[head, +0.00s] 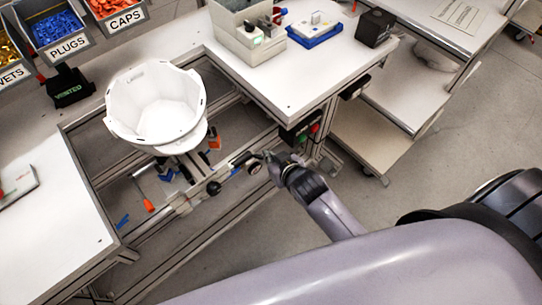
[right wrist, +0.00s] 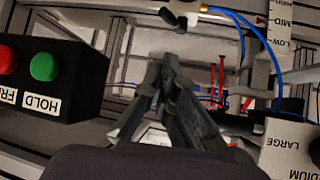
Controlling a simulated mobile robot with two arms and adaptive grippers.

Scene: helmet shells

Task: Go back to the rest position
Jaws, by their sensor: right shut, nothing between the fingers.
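My right gripper (head: 268,163) reaches in from the right and hangs by the front rail of the table's open frame, just left of a small black button box (head: 302,130). In the right wrist view its dark fingers (right wrist: 170,65) are together with nothing between them. A white helmet shell (head: 155,103) sits open side up on a fixture in the frame, left of the gripper and apart from it. My left gripper is not in view.
In the right wrist view the button box (right wrist: 50,78) has a red button (right wrist: 7,60) and a green button (right wrist: 44,66) marked HOLD. The white worktop (head: 295,85) carries a grey bin (head: 250,40) and a blue-based tray (head: 316,30). Open grey floor (head: 440,165) lies right.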

